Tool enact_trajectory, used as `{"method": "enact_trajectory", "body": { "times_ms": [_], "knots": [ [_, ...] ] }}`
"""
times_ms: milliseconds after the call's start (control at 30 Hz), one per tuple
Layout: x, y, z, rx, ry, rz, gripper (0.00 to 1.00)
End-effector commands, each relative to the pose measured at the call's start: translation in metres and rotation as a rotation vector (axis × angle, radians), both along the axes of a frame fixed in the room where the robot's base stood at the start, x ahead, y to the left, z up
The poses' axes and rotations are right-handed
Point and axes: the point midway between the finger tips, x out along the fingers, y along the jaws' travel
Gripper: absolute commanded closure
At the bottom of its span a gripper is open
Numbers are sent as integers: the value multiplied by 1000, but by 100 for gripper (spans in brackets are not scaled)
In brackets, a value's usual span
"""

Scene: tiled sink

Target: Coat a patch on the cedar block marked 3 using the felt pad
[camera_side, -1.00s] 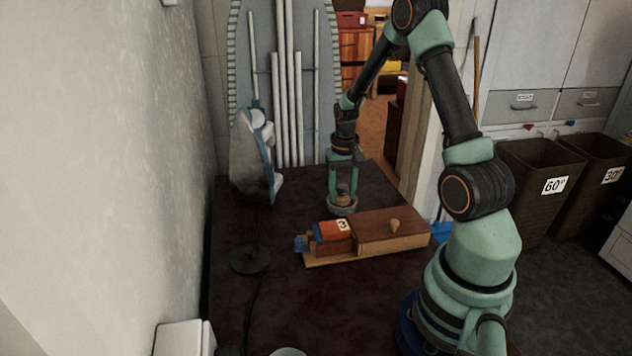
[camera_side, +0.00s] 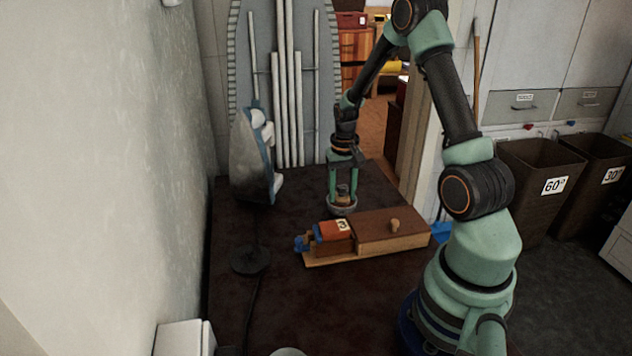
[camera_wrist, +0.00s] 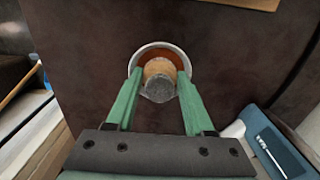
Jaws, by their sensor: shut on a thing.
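My gripper (camera_side: 342,192) points straight down at the small grey bowl (camera_side: 342,211). It is shut on the felt pad (camera_side: 343,199), which has a round wooden body and a grey top. In the wrist view the fingers (camera_wrist: 160,76) stand on both sides of the pad (camera_wrist: 159,72), inside the rim of the bowl (camera_wrist: 183,56). Reddish-brown liquid shows around the pad, whose underside is hidden. The cedar block marked 3 (camera_side: 330,232) is orange-red with a pale number label. It sits at the left end of a wooden fixture (camera_side: 390,233), in front of the bowl.
An iron (camera_side: 252,158) stands at the back left. A black round base (camera_side: 250,260) with a cable lies front left. The dark tabletop (camera_side: 290,310) is clear in front.

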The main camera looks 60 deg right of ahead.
Motion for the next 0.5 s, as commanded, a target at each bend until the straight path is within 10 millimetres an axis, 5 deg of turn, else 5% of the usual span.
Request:
{"method": "enact_trajectory", "body": {
  "times_ms": [500],
  "knots": [
    [0,0,27,-1,-1,0,92]
  ]
}}
